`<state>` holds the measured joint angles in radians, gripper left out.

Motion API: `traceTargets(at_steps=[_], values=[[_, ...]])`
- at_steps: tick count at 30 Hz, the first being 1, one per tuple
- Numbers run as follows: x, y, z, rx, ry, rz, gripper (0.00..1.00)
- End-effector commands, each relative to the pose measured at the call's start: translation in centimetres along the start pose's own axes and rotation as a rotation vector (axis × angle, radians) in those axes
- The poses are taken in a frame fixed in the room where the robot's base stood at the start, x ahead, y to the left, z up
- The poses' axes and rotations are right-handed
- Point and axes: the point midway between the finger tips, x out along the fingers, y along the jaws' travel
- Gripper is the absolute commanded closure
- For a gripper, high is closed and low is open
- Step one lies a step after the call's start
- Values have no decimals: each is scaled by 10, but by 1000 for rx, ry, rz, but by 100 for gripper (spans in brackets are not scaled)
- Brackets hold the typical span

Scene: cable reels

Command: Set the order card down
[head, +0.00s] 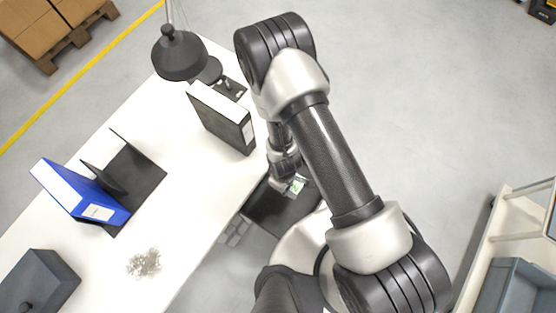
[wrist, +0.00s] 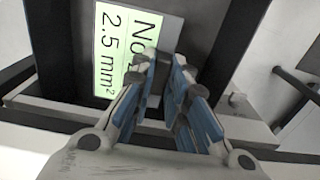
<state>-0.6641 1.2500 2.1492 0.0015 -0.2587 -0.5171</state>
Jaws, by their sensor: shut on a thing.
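The order card (wrist: 118,48) is white and pale green, with black print that reads "No" and "2.5 mm²" in the wrist view. My gripper (wrist: 164,62) has blue-padded fingers shut on the card's edge beside the print. In the head view the card (head: 297,187) is a small pale green and white patch at the tip of my gripper (head: 290,179), over a dark tray-like surface (head: 268,212) beside the table's right edge. I cannot tell whether the card touches that surface. My arm covers part of this area.
The white table (head: 190,215) holds a black binder (head: 222,120), a dark lamp (head: 180,55), a blue binder (head: 80,192) in a black stand, a dark box (head: 38,280) and a pile of small clips (head: 144,263). A grey bin (head: 510,287) is at lower right.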

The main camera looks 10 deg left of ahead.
Motion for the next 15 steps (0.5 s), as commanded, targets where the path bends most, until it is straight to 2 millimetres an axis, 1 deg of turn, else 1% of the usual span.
traceTargets(at_steps=[2, 5, 15], values=[[6, -1, 1, 0, -2, -1, 100], [24, -1, 2, 0, -4, -2, 100], [117, -1, 1, 1, -2, -1, 100]])
